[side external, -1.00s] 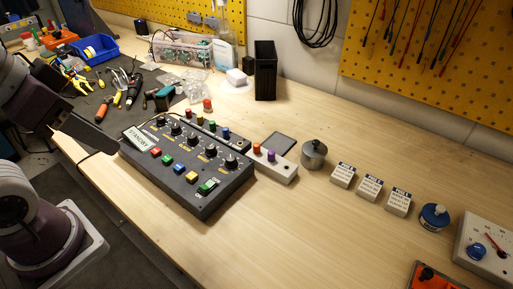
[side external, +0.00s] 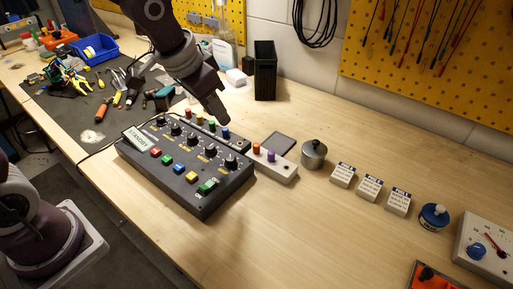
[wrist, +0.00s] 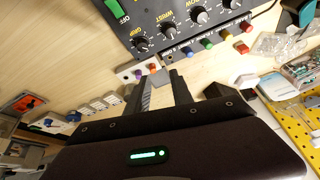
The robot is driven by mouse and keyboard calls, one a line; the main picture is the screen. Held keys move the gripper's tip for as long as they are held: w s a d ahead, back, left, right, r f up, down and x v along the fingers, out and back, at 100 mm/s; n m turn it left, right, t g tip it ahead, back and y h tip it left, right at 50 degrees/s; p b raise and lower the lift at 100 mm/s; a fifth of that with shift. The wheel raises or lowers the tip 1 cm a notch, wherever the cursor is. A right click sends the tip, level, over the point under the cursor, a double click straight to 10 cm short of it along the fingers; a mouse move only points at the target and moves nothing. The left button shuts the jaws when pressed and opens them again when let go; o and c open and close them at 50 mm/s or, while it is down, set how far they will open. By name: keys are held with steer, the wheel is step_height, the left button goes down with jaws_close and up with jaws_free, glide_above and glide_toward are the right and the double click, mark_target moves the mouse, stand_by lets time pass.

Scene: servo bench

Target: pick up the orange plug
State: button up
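The orange plug (side external: 256,149) stands upright in a small white block (side external: 286,173), beside a purple plug (side external: 271,157). The orange plug also shows in the wrist view (wrist: 152,67), just beyond the fingertips, with the purple plug left of it. My gripper (side external: 224,115) hangs above the back edge of the dark control console, to the left of the orange plug and apart from it. In the wrist view my gripper (wrist: 160,84) has its two fingers spread with an empty gap between them.
A dark flat square (side external: 279,142) and a metal cylinder (side external: 314,156) sit close by.

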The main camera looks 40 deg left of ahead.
steer(key=h, duration=0.1)
glide_toward(256, 144)
steer(key=f, duration=0.2)
steer(key=shift+m+g, duration=0.3)
steer(key=x, duration=0.3)
steer(key=w+x, duration=0.1)
steer(key=x, duration=0.3)
steer(key=shift+d+r, duration=0.15)
steer(key=shift+r, duration=0.1)
jaws_close()
